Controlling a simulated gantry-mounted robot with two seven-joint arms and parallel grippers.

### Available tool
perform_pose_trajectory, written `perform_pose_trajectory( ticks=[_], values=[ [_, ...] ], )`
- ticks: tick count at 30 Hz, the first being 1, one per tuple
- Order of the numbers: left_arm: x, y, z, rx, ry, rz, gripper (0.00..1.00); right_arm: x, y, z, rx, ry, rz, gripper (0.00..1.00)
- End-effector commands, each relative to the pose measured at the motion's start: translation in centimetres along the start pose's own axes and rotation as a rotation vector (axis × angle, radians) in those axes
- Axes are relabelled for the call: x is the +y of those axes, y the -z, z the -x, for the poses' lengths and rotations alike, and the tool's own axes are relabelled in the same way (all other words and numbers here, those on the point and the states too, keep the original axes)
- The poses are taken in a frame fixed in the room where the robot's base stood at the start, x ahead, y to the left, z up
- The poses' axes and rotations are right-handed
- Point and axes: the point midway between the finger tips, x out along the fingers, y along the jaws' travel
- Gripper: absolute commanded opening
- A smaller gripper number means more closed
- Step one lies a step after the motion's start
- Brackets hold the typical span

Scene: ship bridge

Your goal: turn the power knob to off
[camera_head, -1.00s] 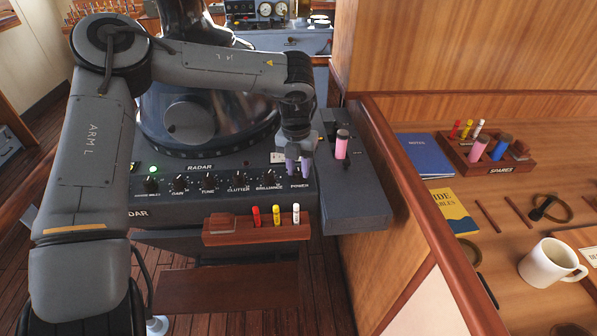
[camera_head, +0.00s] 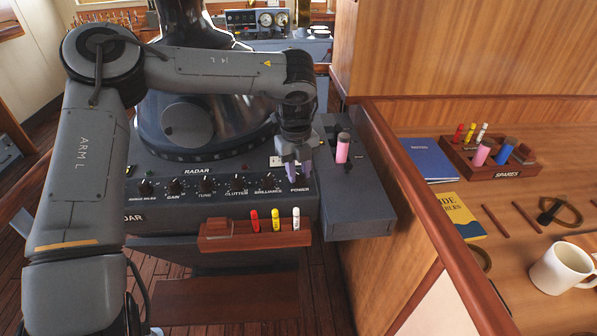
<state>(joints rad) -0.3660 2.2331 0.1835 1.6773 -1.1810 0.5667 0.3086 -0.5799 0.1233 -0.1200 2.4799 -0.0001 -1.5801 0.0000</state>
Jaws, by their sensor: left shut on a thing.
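The radar console (camera_head: 205,212) has a row of black knobs along its front panel. The POWER label shows at the right end of the row. My left gripper (camera_head: 298,172) reaches down from above, its purple fingertips at the place just above that label. It is shut on the power knob, which the fingers hide almost wholly, so its pointer cannot be read. No green light shows above the leftmost knob (camera_head: 145,187). My right gripper is not in view.
A brilliance knob (camera_head: 268,181) sits close left of my fingers. A pink-handled lever (camera_head: 342,148) stands on the side box to the right. A wooden holder (camera_head: 215,236) with red, yellow and white markers hangs below the panel. A wooden desk lies further right.

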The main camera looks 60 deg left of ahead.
Motion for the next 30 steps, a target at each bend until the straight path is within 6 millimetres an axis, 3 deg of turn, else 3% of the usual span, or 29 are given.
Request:
perform_pose_trajectory(
  ticks=[15,16,21,30],
  values=[
    [0.00,-0.07,-0.01,-0.002,0.000,0.023,0.00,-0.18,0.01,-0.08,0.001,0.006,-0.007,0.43],
    [0.00,-0.06,-0.01,-0.002,0.000,0.023,0.32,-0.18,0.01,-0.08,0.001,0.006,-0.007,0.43],
    [0.00,-0.05,-0.01,-0.002,0.000,0.022,0.56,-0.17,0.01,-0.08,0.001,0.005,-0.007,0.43],
    [0.00,-0.02,0.10,-0.002,0.000,0.021,0.56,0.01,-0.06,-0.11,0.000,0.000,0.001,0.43]
  ],
)
